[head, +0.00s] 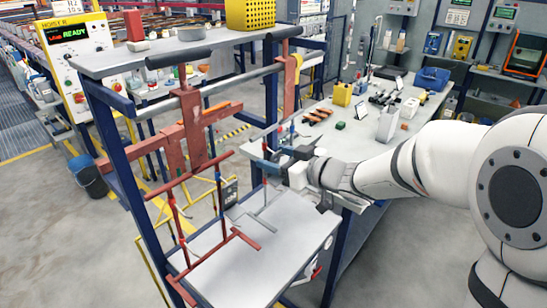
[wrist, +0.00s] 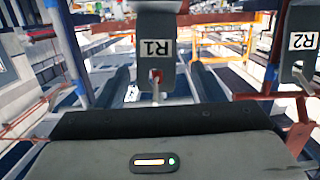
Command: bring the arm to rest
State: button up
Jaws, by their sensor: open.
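My arm reaches in from the right in the head view. My gripper (head: 268,158) is at the right side of the blue-framed stand, above its lower shelf (head: 255,250). In the wrist view my gripper (wrist: 160,88) has its two dark fingers apart, with a grey plate labelled R1 (wrist: 157,45) showing between and beyond them. I see nothing clamped in the fingers. Whether the fingers touch anything is unclear. A second plate labelled R2 (wrist: 300,42) is at the right of the wrist view.
Red plating racks (head: 190,130) hang on the stand left of my gripper. A grey top shelf (head: 140,58) carries a yellow basket (head: 250,14). A workbench (head: 350,140) with tools and bottles stands behind my arm. A blue bucket (head: 88,175) is on the floor at left.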

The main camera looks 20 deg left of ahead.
jog(key=d+m+t+h, duration=0.7)
jog(key=d+h, duration=0.5)
jog(key=d, duration=1.3)
jog(key=s+d+f+m+g+h, duration=0.45)
jog(key=s+d+m+g, duration=0.2)
jog(key=s+d, duration=0.4)
jog(key=s+a+f+g, duration=0.1)
jog(key=s+g, duration=0.1)
jog(key=s, duration=0.3)
jog(key=s+a+f+g+y, duration=0.1)
jog(key=s+g, duration=0.1)
jog(key=s, duration=0.3)
jog(key=shift+s+a+f, duration=0.15)
jog(key=shift+a+f, duration=0.15)
jog(key=shift+a, duration=0.1)
jog(key=shift+y, duration=0.25)
jog(key=shift+c, duration=0.3)
